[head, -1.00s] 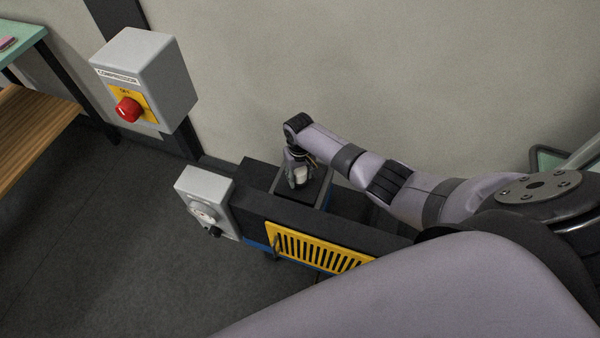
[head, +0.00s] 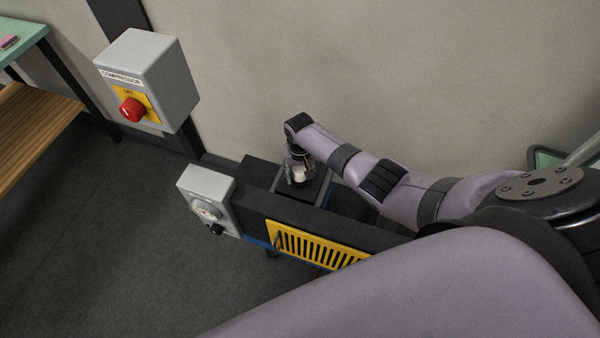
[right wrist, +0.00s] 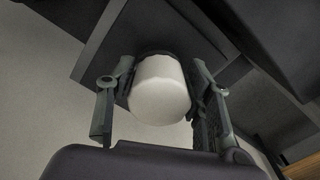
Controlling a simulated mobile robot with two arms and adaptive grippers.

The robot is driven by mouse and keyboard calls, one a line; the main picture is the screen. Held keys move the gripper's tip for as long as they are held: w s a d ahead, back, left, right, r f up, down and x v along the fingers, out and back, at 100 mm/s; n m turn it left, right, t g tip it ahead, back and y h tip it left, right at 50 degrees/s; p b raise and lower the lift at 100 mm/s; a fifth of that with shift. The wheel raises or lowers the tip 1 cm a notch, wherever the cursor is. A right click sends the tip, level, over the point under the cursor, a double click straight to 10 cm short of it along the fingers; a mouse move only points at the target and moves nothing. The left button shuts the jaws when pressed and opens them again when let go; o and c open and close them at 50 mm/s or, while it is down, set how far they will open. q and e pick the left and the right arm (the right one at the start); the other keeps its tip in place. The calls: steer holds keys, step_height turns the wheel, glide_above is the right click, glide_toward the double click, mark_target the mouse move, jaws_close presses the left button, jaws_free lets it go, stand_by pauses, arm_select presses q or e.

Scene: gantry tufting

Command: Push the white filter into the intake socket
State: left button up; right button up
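The white filter (right wrist: 159,92) is a short, pale cylinder. In the right wrist view it sits between the two fingers of my right gripper (right wrist: 160,88), which lie close against its sides. A dark collar shows around its far end, over a dark square block (right wrist: 120,38). How deep the filter sits in the intake socket is hidden. In the head view my right gripper (head: 298,170) is low over the dark square top (head: 303,194) of the machine, with the filter (head: 299,175) showing as a small white patch. My left gripper is out of view.
A grey box with a dial (head: 207,200) stands at the machine's left end, and a yellow grille (head: 315,247) is on its front. A compressor box (head: 152,80) with a red button hangs on the wall. A bench (head: 40,120) stands left; the floor between is clear.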

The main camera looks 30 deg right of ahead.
steer(key=o, duration=0.3)
step_height(320, 180, up, 12)
stand_by(0.8)
steer(key=shift+f, duration=0.1)
